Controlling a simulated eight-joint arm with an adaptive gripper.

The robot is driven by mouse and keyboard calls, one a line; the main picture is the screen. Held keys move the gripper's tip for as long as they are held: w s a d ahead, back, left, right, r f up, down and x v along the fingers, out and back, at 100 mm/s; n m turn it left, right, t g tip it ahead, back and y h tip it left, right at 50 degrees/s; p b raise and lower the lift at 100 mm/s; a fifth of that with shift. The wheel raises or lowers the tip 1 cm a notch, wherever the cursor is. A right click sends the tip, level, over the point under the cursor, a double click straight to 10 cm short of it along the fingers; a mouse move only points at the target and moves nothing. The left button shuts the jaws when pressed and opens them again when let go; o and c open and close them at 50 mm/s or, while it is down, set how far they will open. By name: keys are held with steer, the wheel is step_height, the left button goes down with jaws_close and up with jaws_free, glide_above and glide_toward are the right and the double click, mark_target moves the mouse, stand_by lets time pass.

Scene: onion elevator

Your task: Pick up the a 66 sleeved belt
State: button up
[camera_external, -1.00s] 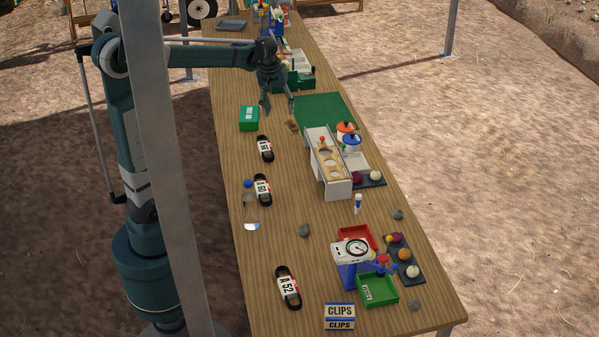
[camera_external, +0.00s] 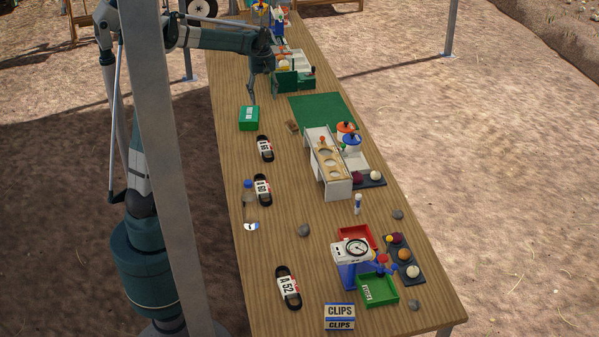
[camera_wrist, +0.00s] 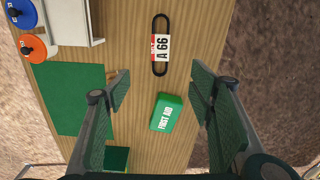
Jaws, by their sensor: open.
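The A 66 sleeved belt (camera_wrist: 160,46) is a black loop with a white and red label sleeve. It lies flat on the table in the wrist view, near the top middle, beyond the green first aid box. In the external view the belt (camera_external: 265,149) lies just below that box, its label too small to read surely. My gripper (camera_wrist: 160,75) is open and empty, its fingers on either side of the box and belt in the wrist picture. In the external view my gripper (camera_external: 262,94) hangs above the table, behind the box and apart from the belt.
The green first aid box (camera_external: 249,118) stands between gripper and belt. Two more sleeved belts, one in the middle (camera_external: 263,190) and A 52 (camera_external: 288,288), lie nearer the front. A white rack (camera_external: 337,185) and green mat (camera_external: 325,112) are to the right. Bare wood surrounds the belt.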

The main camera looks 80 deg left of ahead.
glide_above(265, 145)
steer(key=f, duration=1.3)
steer(key=d+f, duration=0.1)
steer(key=f, duration=0.6)
steer(key=shift+w, duration=0.1)
steer(key=shift+f, duration=1.25)
steer(key=shift+a+f+b, duration=0.15)
steer(key=shift+f+b, duration=0.2)
steer(key=shift+f, duration=0.95)
steer(key=shift+a+f+b, duration=0.15)
steer(key=shift+f+b, duration=0.2)
steer(key=shift+f, duration=0.95)
steer(key=c, duration=1.1)
